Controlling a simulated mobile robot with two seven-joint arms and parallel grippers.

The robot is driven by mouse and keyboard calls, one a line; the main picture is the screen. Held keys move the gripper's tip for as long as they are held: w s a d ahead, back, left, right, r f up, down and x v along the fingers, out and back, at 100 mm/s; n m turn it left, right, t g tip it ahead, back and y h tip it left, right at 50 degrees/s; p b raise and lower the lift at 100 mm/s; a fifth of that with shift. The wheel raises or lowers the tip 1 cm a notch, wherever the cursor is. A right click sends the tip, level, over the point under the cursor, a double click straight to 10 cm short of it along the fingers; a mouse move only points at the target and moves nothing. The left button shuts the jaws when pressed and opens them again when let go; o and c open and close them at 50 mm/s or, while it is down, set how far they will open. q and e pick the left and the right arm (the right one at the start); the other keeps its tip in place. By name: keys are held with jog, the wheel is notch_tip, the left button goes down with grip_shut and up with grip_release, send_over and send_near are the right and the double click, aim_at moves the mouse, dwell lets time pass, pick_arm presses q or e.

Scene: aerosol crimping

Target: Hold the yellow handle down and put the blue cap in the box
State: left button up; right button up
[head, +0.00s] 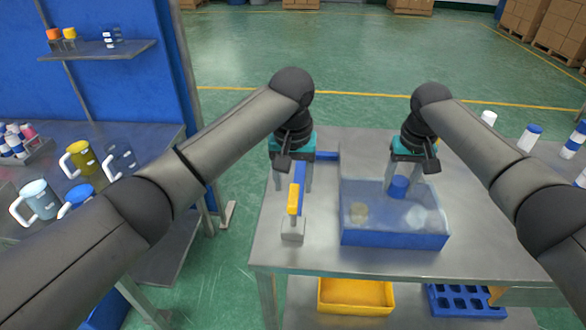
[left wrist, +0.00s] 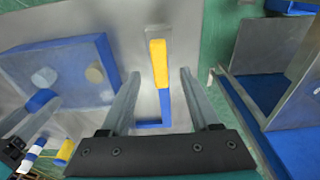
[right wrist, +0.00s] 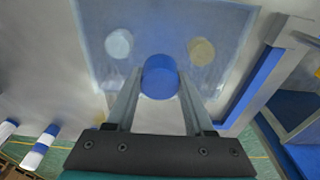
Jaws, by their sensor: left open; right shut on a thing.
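The yellow handle (head: 294,199) sits on a blue lever above a grey base block (head: 293,231) at the table's left. My left gripper (head: 293,186) is open by the handle. In the left wrist view the handle (left wrist: 158,58) shows between and beyond the fingertips, and I see no grip on it. My right gripper (head: 399,183) is shut on the blue cap (head: 398,188) and holds it over the blue box (head: 395,239). In the right wrist view the cap (right wrist: 160,77) is between the fingertips, with the box floor (right wrist: 165,22) beyond it.
Inside the box lie a tan round piece (head: 358,212) and a pale round piece (head: 415,218). White and blue cylinders (head: 530,138) stand at the table's right. A side bench with mugs (head: 82,158) is at the left. The table's front strip is clear.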

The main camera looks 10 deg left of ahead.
aim_at(293, 204)
pick_arm(q)
jog(key=f, duration=0.5)
jog(key=w+f, duration=0.1)
jog(key=f, duration=0.2)
grip_shut()
dwell(0.4)
